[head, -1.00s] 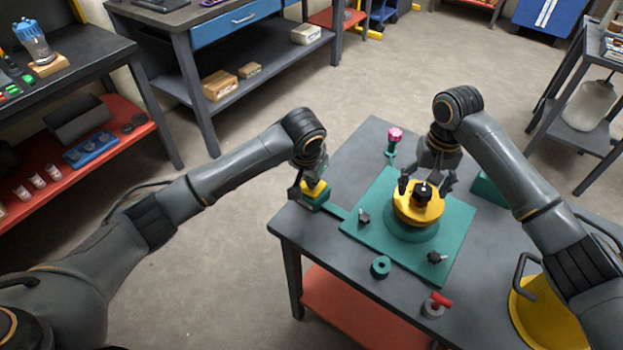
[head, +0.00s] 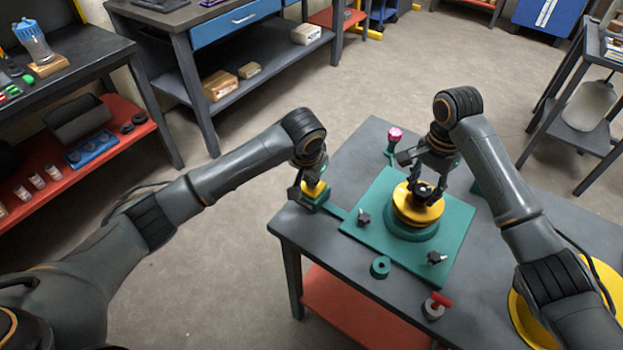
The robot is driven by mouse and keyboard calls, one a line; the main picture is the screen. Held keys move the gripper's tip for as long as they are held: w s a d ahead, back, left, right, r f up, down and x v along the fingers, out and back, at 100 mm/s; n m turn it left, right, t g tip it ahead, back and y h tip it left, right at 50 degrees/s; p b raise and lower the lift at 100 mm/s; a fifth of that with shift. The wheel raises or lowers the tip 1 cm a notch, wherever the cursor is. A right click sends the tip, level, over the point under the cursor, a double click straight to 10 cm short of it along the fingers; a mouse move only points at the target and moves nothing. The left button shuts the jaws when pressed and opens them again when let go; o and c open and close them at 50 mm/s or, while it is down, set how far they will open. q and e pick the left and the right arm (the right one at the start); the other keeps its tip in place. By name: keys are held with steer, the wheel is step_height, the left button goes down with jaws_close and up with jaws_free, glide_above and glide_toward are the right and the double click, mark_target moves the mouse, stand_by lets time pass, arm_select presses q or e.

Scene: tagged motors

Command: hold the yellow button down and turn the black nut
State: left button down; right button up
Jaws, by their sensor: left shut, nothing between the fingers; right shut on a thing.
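The yellow button (head: 314,190) sits on a green box at the left corner of the table. My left gripper (head: 312,182) is shut and empty, pointing down with its tips at the button; it looks in contact, though the exact touch is hard to see. The black nut (head: 424,191) is at the centre of a round yellow disc (head: 417,212) on a green base. My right gripper (head: 425,188) comes down from above and is shut on the nut, its fingers partly hiding it.
A green plate (head: 376,215) carries the disc and two black knobs (head: 363,218) (head: 436,258). A pink knob (head: 395,134) stands behind. A yellow base (head: 519,308) is at the right.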

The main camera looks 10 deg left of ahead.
steer(key=m, duration=0.5)
steer(key=shift+r+m, duration=0.1)
steer(key=shift+m, duration=0.2)
steer(key=shift+c, duration=0.4)
steer(key=o, duration=1.3)
steer(key=shift+c, duration=0.2)
steer(key=n, duration=1.5)
steer(key=shift+f, duration=0.2)
